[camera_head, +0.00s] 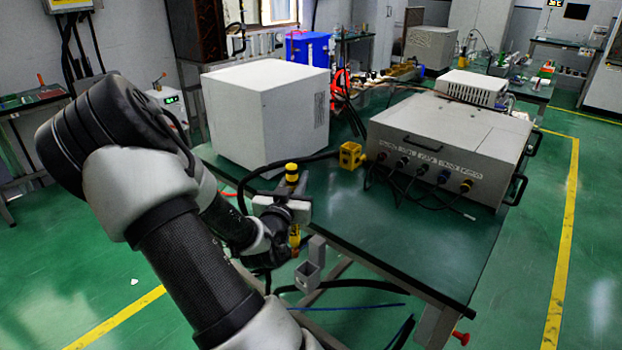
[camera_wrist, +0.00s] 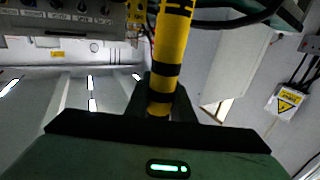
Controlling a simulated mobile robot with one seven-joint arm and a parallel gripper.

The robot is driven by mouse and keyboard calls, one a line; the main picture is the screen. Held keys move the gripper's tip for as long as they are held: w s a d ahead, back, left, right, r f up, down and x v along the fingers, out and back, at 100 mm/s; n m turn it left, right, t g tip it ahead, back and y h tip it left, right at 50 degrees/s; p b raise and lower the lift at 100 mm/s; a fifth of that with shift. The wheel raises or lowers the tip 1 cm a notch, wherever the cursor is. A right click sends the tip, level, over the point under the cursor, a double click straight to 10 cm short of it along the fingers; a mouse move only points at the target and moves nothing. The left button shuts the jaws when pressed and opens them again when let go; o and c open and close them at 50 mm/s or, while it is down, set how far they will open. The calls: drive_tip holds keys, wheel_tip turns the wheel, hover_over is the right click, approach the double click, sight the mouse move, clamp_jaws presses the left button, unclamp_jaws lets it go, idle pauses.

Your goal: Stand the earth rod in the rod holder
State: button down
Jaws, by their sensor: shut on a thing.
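The earth rod (camera_head: 294,236) is yellow with black bands and stands roughly upright at the table's front edge. My gripper (camera_head: 291,205) is shut around it, with rod showing above and below the fingers. In the wrist view the rod (camera_wrist: 172,50) runs up from between my gripper's fingers (camera_wrist: 163,98). The rod holder (camera_head: 308,276) looks to be the grey open-topped square socket below the table edge. It is just below and right of the rod's visible lower part. The rod's lower tip is not clear, and the rod appears outside the socket.
A large white box (camera_head: 265,110) stands on the green table (camera_head: 400,235) behind my gripper. A grey instrument case (camera_head: 450,145) with cables plugged into its front is at the right. A small yellow block (camera_head: 351,156) sits between them. Dark cables hang near the front edge.

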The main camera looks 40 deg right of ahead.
drive_tip(key=s+d+m+g+h, duration=0.1)
drive_tip(key=s+d, duration=0.1)
drive_tip(key=shift+s+d, duration=0.35)
drive_tip(key=shift+s, duration=0.05)
drive_tip(key=shift+a, duration=0.1)
wheel_tip(320, 180, down, 12)
drive_tip(key=b, duration=0.8)
idle(0.4)
drive_tip(key=shift+f, duration=0.55)
idle(0.5)
drive_tip(key=c, duration=1.5)
unclamp_jaws()
drive_tip(key=shift+o, duration=0.2)
